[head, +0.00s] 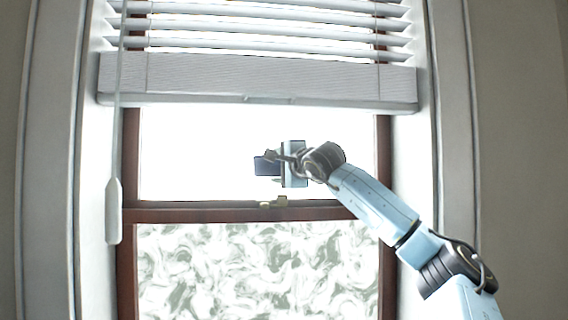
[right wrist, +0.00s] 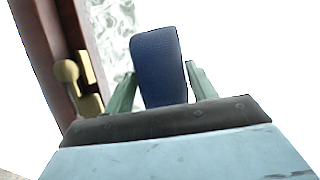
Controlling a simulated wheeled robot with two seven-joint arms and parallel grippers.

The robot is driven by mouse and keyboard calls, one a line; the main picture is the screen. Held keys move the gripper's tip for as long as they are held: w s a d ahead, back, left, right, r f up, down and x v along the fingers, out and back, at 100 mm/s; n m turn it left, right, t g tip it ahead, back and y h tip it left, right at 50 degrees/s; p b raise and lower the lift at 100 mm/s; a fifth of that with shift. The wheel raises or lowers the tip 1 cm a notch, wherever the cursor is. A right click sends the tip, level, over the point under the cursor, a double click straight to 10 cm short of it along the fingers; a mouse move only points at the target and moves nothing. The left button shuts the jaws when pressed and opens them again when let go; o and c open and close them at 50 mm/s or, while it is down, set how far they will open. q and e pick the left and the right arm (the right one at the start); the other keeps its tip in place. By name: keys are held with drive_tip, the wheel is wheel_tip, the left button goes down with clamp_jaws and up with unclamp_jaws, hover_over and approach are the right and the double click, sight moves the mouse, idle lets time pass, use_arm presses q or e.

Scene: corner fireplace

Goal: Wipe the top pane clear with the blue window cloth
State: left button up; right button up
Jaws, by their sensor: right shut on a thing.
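The top pane (head: 200,150) is a bright white area between the blind and the middle rail of the window. My right gripper (head: 275,163) is in front of this pane, a little above the rail. It is shut on the blue window cloth (right wrist: 159,68), which sticks out between the two fingers in the right wrist view. In the head view the cloth (head: 262,166) is a small dark blue patch, partly hidden by the gripper. I cannot tell whether the cloth touches the glass. My left gripper is not in view.
A white slatted blind (head: 260,75) hangs above the pane, with a wand (head: 113,210) at the left. The reddish-brown rail (head: 190,215) carries a brass latch (right wrist: 68,75) close to the gripper. The lower pane (head: 250,265) has a swirly pattern.

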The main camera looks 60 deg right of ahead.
sight(259, 164)
drive_tip(key=shift+w+a+p, duration=0.7)
drive_tip(key=shift+w+a, duration=0.1)
drive_tip(key=shift+w, duration=0.3)
drive_tip(key=shift+w+a+r+p, duration=0.1)
drive_tip(key=shift+w+a+p, duration=0.5)
drive_tip(key=shift+w+p, duration=0.25)
drive_tip(key=shift+w+a+p, duration=0.5)
drive_tip(key=shift+w+p, duration=0.1)
drive_tip(key=shift+w, duration=0.05)
drive_tip(key=shift+w+a+p, duration=0.55)
drive_tip(key=shift+w+p, duration=0.25)
drive_tip(key=shift+p, duration=0.3)
drive_tip(key=shift+w+a+p, duration=0.4)
drive_tip(key=shift+w+p, duration=0.2)
drive_tip(key=shift+a, duration=0.1)
